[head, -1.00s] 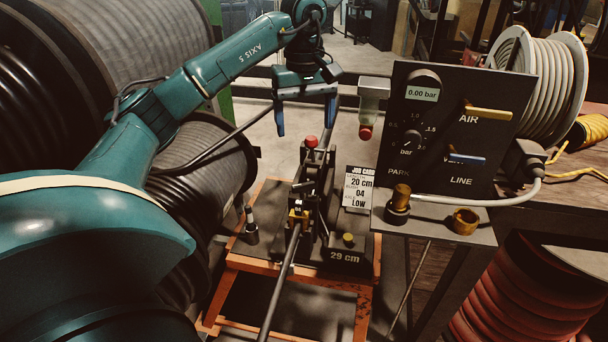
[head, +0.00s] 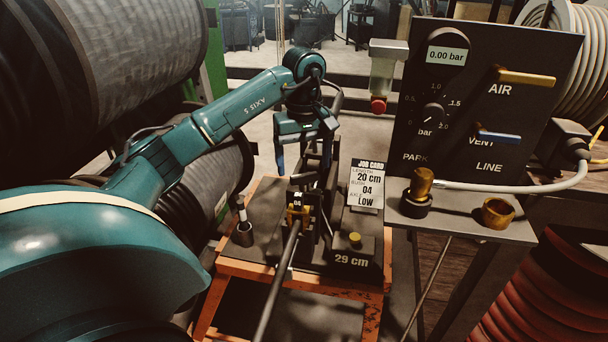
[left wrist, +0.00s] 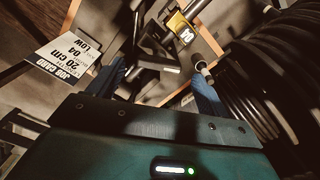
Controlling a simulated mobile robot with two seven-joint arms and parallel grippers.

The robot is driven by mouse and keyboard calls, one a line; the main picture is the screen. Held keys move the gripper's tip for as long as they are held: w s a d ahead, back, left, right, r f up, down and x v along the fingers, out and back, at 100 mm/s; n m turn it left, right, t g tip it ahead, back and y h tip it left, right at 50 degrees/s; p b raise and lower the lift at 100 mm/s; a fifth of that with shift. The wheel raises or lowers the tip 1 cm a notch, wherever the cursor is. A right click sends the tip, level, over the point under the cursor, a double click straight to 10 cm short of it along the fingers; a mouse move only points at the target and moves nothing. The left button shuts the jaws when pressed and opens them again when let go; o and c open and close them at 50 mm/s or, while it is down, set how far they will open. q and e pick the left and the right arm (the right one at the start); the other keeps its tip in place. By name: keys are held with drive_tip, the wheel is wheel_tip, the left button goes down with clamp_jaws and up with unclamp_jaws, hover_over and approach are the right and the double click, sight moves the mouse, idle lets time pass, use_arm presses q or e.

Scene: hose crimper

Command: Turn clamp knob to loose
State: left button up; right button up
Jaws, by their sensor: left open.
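The crimper (head: 300,215) stands on an orange-framed bench, with a yellow block marked 04 (head: 298,214) at its front and a dark hose (head: 278,279) running toward me. A small yellow knob (head: 354,239) sits on the block labelled 29 cm. I cannot tell which knob is the clamp knob. In the left wrist view my open fingers (left wrist: 160,88) straddle dark crimper parts; the yellow block (left wrist: 185,37) shows beyond. My right gripper is out of view.
A job card (head: 366,186) stands right of the crimper. The black panel (head: 470,110) with a gauge and levers rises farther right, above a shelf with brass fittings (head: 497,213). Hose reels (head: 110,60) crowd the left. A small post (head: 243,228) stands left of the crimper.

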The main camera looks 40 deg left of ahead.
sight(304, 182)
use_arm(q)
drive_tip(key=shift+f, duration=1.25)
drive_tip(key=shift+c, duration=0.4)
drive_tip(key=c, duration=0.9)
